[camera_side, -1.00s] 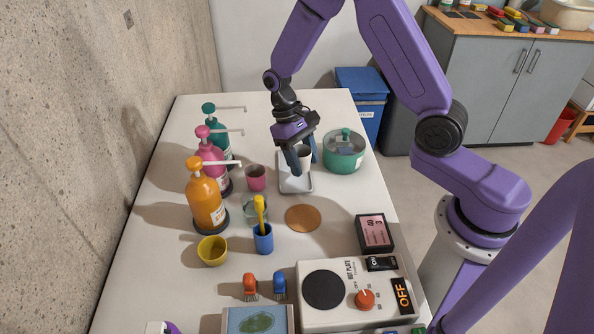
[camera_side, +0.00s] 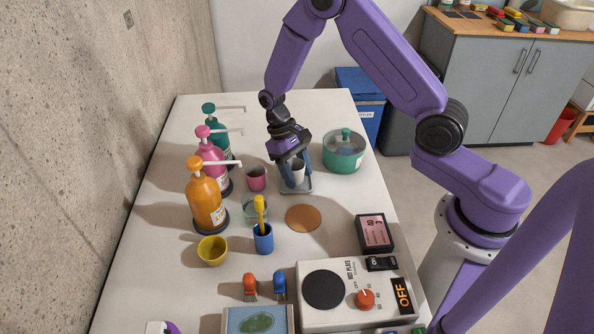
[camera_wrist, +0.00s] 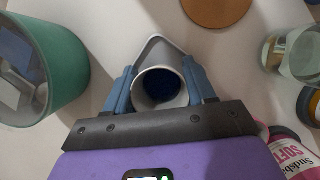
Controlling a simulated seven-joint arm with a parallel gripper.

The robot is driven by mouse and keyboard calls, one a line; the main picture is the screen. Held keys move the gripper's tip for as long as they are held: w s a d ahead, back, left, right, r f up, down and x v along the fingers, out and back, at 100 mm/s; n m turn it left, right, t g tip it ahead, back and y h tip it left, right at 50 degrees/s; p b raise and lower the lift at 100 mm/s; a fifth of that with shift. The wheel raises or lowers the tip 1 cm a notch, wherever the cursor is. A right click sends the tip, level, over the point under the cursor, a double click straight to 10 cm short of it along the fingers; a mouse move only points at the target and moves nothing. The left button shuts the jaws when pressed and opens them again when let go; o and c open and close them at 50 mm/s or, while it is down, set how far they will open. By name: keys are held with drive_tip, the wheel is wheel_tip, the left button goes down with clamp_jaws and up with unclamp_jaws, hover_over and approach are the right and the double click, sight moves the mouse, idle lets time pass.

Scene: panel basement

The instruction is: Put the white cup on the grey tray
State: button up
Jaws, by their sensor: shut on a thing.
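The white cup (camera_side: 297,172) is between the fingers of my gripper (camera_side: 294,176), upright, in the side view. In the wrist view my gripper (camera_wrist: 161,92) is shut on the white cup (camera_wrist: 157,104), one blue finger on each side, and the cup's inside looks dark. The grey tray (camera_side: 307,187) is directly under the cup, partly hidden by the cup and fingers. Its corner and rim also show behind the cup in the wrist view (camera_wrist: 157,42). I cannot tell whether the cup's base touches the tray.
Pump bottles (camera_side: 207,203) line the left side. A round cork mat (camera_side: 303,218), a glass (camera_side: 250,207) and a blue cup (camera_side: 263,240) are nearer the front.

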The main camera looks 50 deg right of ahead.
drive_tip(key=shift+f, duration=0.15)
drive_tip(key=o, duration=0.7)
drive_tip(key=shift+o, duration=0.2)
drive_tip(key=v, duration=1.2)
drive_tip(key=s+a+r+n+t, duration=0.1)
drive_tip(key=s+a+r+n, duration=0.2)
drive_tip(key=s+r, duration=0.15)
drive_tip(key=s+d+r+n+t, duration=0.1)
drive_tip(key=s+n, duration=0.3)
drive_tip(key=s, duration=0.8)
drive_tip(key=s+d+r+n+t, duration=0.1)
drive_tip(key=s+n, duration=0.4)
drive_tip(key=s, duration=0.8)
drive_tip(key=shift+r+n+t, duration=0.3)
drive_tip(key=shift+r+t, duration=0.6)
